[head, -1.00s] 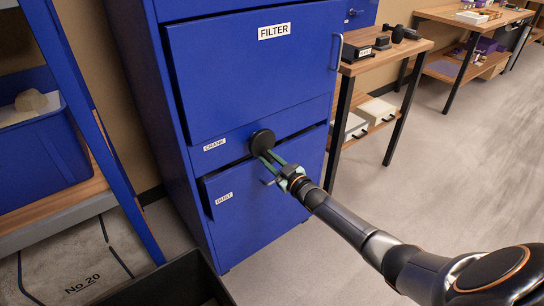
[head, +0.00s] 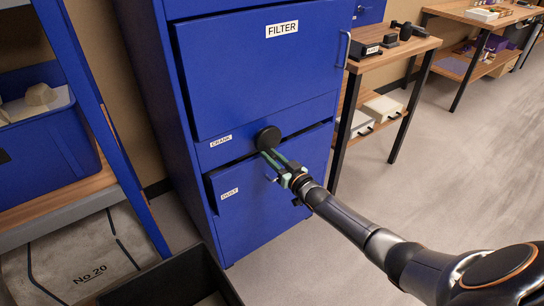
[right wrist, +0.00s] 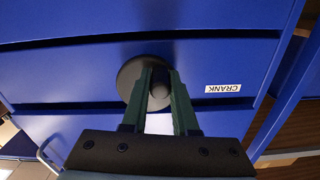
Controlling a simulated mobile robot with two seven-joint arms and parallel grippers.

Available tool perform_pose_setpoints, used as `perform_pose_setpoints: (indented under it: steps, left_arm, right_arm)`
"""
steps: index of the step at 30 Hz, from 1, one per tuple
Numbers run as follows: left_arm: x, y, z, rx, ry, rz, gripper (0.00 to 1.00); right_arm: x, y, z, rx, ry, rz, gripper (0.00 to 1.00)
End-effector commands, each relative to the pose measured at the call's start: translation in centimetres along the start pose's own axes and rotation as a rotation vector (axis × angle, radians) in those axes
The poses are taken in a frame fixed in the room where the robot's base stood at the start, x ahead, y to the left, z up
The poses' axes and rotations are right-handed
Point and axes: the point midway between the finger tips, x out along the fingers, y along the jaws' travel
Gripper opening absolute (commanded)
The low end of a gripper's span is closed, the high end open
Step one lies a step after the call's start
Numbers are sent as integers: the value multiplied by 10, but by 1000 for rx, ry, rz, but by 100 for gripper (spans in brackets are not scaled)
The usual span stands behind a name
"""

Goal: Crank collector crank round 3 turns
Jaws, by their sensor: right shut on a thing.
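The collector crank (head: 268,138) is a round black disc with a knob on the blue cabinet (head: 250,85), beside the CRANK label (head: 221,142) and between the FILTER door and the DUST drawer. My right gripper (head: 272,156) reaches it from the lower right. In the right wrist view the crank disc (right wrist: 130,76) shows behind the green fingers, and the right gripper (right wrist: 160,92) is shut on the dark crank knob (right wrist: 160,88). The fingers partly cover the disc. My left gripper is not in view.
The DUST drawer (head: 250,190) stands slightly open below the crank. A blue shelf rack with a blue bin (head: 45,150) is at the left. An open black box (head: 170,285) is at the bottom. A wooden bench (head: 400,48) stands to the right. The floor at right is clear.

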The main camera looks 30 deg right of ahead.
Motion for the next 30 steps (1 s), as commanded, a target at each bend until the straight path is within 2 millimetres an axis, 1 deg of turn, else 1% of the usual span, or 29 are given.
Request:
perform_pose_setpoints:
  steps: [7, 8, 15, 25, 29, 30]
  left_arm:
    - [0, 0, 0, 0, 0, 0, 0]
    - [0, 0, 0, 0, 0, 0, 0]
    - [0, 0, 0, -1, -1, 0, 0]
    - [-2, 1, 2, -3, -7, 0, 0]
    - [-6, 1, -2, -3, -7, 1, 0]
    - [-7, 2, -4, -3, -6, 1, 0]
  right_arm:
    - [0, 0, 0, -1, 0, -1, 0]
    - [0, 0, 0, -1, 0, -1, 30]
    - [0, 0, 0, -2, 0, -1, 57]
    - [-3, 0, 0, -2, 0, 0, 57]
    - [-14, 0, -1, -1, -2, -1, 57]
    - [-20, 0, -1, -1, -2, -1, 57]
